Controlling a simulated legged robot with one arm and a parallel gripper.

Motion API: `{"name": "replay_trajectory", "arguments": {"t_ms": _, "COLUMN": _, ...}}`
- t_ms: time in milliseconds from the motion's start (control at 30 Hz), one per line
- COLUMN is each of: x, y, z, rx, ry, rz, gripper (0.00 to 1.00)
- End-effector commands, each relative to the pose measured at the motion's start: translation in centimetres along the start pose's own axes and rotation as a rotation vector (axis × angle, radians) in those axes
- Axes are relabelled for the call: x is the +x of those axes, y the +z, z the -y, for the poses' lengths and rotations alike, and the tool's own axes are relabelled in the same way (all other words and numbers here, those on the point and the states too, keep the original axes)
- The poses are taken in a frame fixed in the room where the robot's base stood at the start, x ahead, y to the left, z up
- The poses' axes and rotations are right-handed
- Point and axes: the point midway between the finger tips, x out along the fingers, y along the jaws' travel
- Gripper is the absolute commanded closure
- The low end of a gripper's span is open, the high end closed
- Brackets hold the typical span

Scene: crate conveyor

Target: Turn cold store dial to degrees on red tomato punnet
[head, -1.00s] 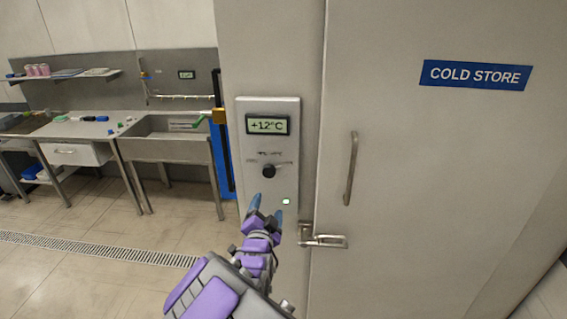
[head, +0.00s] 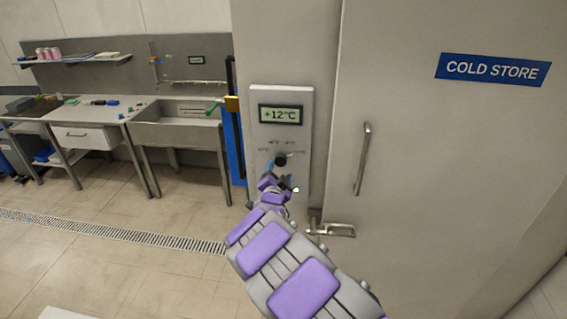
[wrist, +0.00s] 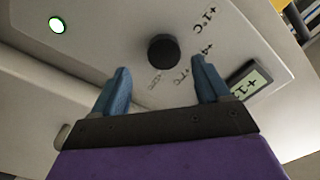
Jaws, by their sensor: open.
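The cold store control panel (head: 258,140) is a pale plate on the wall left of the door. Its display (head: 280,114) reads +12°C. The black round dial (head: 280,159) sits below the display, with small temperature marks around it; one reads +1°C in the wrist view, the others are hard to read. My gripper (head: 280,171) is open just in front of the dial. In the wrist view the blue fingertips (wrist: 160,80) stand either side of the dial (wrist: 163,51), apart from it. No red tomato punnet can be made out.
The cold store door (head: 440,170) with its handle (head: 362,158) and a lower latch (head: 332,229) is right of the panel. A sink bench (head: 180,133) and a worktable stand at the left. A small lit green-white light (head: 295,189) is below the dial.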

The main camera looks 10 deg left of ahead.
Motion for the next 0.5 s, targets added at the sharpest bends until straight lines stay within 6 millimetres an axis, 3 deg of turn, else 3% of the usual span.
{"name": "replay_trajectory", "arguments": {"t_ms": 200, "x": 2.8, "y": -0.5, "z": -0.1, "rx": 0.008, "ry": -0.002, "rz": -0.002, "gripper": 0.25}}
{"name": "replay_trajectory", "arguments": {"t_ms": 500, "x": 4.7, "y": -1.6, "z": -1.0, "rx": 0.013, "ry": 0.001, "rz": -0.003, "gripper": 0.25}}
